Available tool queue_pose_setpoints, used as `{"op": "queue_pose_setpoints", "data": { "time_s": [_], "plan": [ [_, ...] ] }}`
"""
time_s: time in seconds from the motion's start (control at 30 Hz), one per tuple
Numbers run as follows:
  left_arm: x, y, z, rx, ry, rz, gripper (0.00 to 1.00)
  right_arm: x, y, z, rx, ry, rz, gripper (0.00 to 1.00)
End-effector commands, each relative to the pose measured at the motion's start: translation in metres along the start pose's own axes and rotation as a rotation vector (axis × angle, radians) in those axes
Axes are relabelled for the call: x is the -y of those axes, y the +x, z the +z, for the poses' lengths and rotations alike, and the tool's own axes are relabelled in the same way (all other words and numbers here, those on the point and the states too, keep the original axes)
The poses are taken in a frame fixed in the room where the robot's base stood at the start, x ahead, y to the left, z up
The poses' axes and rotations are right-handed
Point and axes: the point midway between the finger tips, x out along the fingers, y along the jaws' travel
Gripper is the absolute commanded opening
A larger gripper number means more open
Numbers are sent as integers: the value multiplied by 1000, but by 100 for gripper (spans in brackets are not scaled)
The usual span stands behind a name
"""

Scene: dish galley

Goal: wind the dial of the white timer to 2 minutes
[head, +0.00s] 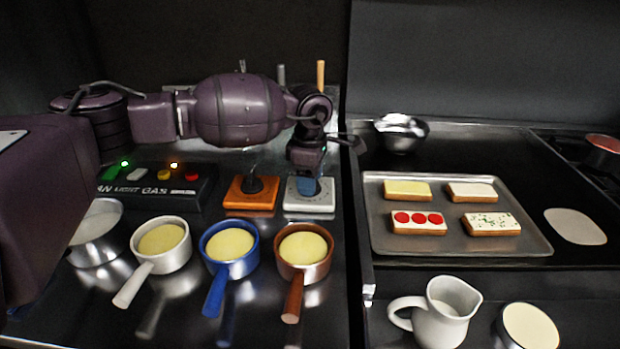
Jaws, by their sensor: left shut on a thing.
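The white timer (322,205) sits on the dark counter, behind the brown pan. My left gripper (307,176) reaches down over it from behind and is shut on its dial. A blue part (308,189) shows at the fingertips, in the middle of the timer's face. The gripper covers much of the dial, and the dial's mark and scale are too small to read. My right gripper is not in view.
An orange timer (238,204) with a black knob stands close on the left. A button panel (145,190) is further left. White, blue and brown pans (305,270) stand in front. A tray (380,239) of topped slices lies right, with a jug (440,318) before it.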

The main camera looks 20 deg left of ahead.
Motion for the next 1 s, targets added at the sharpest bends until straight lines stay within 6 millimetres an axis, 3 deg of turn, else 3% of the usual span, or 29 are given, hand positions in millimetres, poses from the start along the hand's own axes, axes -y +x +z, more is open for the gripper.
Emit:
{"op": "queue_pose_setpoints", "data": {
  "time_s": [0.5, 1.0],
  "plan": [
    [0, 1, 0, 0, 347, -1, 26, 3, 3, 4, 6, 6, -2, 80],
    [0, -1, 0, 0, 432, 1, 26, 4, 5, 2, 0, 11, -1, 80]
  ]
}}
